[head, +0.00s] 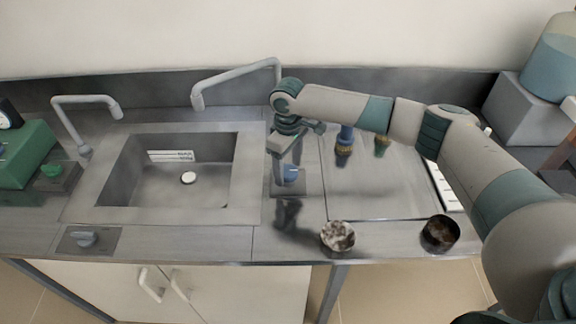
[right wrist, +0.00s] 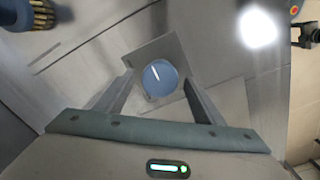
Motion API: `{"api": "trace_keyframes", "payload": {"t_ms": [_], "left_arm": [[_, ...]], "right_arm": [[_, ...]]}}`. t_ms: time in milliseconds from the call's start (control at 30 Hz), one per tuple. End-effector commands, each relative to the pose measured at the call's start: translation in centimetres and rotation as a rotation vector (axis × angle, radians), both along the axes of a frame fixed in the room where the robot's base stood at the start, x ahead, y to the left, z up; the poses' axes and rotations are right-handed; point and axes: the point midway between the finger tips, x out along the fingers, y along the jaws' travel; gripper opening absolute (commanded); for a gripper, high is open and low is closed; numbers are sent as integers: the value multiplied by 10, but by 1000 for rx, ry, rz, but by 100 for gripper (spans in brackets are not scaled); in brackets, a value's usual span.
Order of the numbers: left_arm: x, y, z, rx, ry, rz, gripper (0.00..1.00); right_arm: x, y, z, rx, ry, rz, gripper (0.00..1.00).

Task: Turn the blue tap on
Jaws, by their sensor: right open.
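The blue tap (head: 290,173) is a round knob on a square grey plate on the worktop, right of the sink. In the right wrist view the knob (right wrist: 160,77) shows a pale line across its top. My right gripper (head: 287,160) points down over the knob, open and empty. In the right wrist view its two fingers stand on either side of the knob, which lies between the fingertips (right wrist: 158,82). I cannot tell whether they touch it. In the head view the gripper partly hides the knob. My left gripper is not in view.
The sink (head: 110,205) lies left of the blue tap. Blue-and-brass (head: 344,145) and green-and-brass (head: 382,143) fittings stand behind. A pale bowl (head: 338,237) and a dark bowl (head: 440,234) are near the front edge.

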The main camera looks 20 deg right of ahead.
Motion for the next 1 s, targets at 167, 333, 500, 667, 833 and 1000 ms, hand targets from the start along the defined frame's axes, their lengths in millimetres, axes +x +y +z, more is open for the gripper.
{"api": "trace_keyframes", "payload": {"t_ms": [167, 333, 500, 667, 833, 1000], "left_arm": [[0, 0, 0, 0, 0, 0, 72], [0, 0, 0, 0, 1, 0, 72], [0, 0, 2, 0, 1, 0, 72], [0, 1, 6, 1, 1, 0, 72], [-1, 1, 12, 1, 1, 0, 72], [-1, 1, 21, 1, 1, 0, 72]], "right_arm": [[0, 0, 0, 0, 0, 0, 27], [0, 0, 1, 0, 0, 1, 22], [0, 0, 1, 1, 1, 16, 22], [0, 0, 2, 0, 1, 60, 22], [0, 1, 3, 1, 1, 148, 22], [0, 0, 3, 0, 1, 275, 22]]}}
